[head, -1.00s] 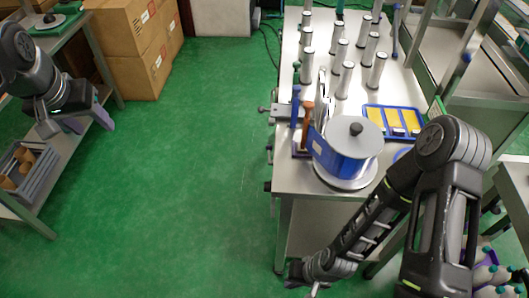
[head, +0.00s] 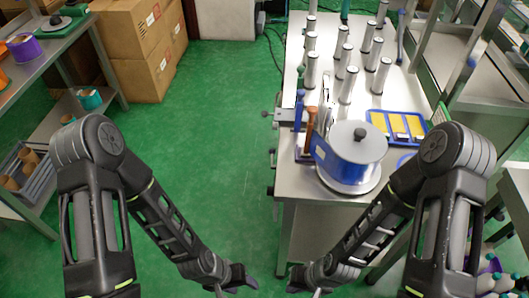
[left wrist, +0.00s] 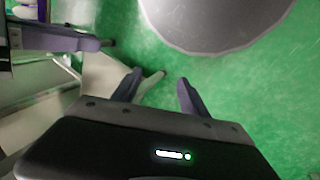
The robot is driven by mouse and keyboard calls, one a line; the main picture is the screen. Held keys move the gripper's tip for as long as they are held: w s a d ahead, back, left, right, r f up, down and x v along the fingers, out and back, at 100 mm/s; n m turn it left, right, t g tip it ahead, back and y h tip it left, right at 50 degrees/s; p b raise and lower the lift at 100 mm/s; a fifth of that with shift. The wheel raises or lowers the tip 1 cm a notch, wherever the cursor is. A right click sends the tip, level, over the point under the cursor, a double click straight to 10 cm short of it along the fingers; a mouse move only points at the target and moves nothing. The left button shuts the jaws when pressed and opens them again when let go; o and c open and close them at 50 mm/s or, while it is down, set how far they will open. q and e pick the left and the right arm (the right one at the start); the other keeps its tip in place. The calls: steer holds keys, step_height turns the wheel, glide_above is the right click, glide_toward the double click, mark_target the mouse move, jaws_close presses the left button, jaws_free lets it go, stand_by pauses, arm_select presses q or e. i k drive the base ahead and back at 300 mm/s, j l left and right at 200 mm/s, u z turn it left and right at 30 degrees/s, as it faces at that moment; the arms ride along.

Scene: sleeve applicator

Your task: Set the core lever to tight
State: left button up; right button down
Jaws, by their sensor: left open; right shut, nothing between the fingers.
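The blue drum-shaped unit (head: 343,160) with a grey lid and dark knob stands at the near left of the metal table. Beside its left side stand an upright orange-brown handle (head: 309,124) and a blue handle (head: 298,110). I cannot tell which one is the core lever or how it is set. My left gripper (head: 237,286) is open and empty over the floor, low and left of the table; its spread fingers show in the left wrist view (left wrist: 158,92). My right gripper (head: 303,288) is shut and empty, low in front of the table's near left corner.
Several metal cylinders (head: 347,85) stand on the table (head: 290,181) behind the drum. A blue tray (head: 398,126) with yellow pieces lies to its right. Shelving (head: 45,75) and cardboard boxes (head: 135,50) are at the far left. Green floor between them is clear.

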mark_target(272, 151)
steer(key=i+j+z, duration=0.15)
steer(key=j, duration=0.5)
steer(key=i+j+z, duration=0.15)
steer(key=j, duration=0.5)
steer(key=i+j+z, duration=0.1)
steer(key=i+j, duration=0.15)
steer(key=j, duration=0.45)
steer(key=i+j+z, duration=0.15)
steer(key=j, duration=0.5)
steer(key=j+z, duration=0.15)
steer(key=j, duration=0.55)
